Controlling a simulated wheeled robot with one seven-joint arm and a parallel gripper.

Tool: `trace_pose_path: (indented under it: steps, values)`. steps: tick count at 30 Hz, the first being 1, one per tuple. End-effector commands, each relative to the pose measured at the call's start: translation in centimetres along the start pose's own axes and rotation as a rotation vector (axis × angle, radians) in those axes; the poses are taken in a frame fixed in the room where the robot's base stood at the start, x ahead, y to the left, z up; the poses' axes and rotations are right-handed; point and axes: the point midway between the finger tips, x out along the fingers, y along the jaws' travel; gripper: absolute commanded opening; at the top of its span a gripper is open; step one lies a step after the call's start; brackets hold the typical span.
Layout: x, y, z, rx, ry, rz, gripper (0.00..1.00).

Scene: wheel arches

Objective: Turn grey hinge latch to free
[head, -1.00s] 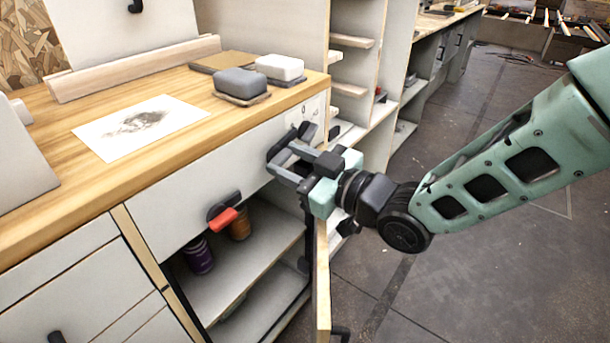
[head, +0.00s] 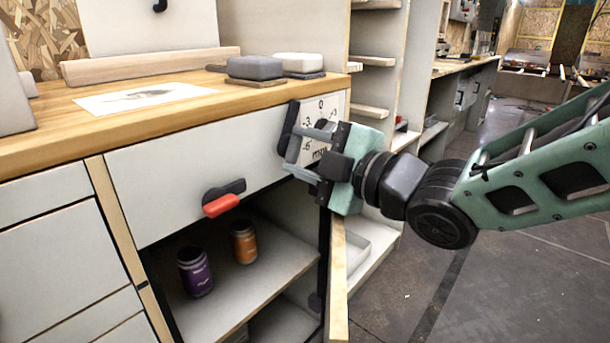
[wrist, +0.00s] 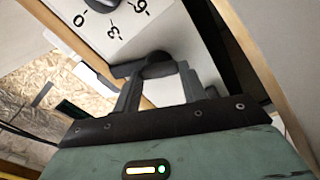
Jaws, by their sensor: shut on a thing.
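The grey latch (head: 289,122) is a dark grey lever at the right end of the white drawer front, beside a white plate (head: 334,112) marked with numbers. My gripper (head: 291,150) reaches it from the right, and its fingers are shut on the latch. In the wrist view, a dark grey part of the latch (wrist: 158,66) sits between the fingertips of my gripper (wrist: 157,85). The numbered plate (wrist: 120,25) shows behind it with 0, 3 and 6. The fingers partly hide the latch in the head view.
A red-tipped handle (head: 222,206) sits lower on the drawer front. A cupboard door (head: 338,285) stands open below my gripper. Purple (head: 195,272) and orange (head: 244,243) jars stand on the shelf inside. The wooden worktop (head: 60,125) is above; open floor lies to the right.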

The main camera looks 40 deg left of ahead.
Motion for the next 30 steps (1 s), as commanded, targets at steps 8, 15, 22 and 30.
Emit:
trace_pose_path:
  steps: [8, 15, 22, 30]
  values:
    - [-0.06, -0.61, 0.25, -0.229, 0.000, 0.000, 0.01]
    - [-0.05, -0.49, 0.19, -0.357, -0.001, -0.001, 0.01]
    - [-0.03, -0.37, 0.11, -0.418, 0.000, -0.003, 0.01]
    - [-0.03, -0.30, 0.08, -0.433, 0.000, -0.004, 0.01]
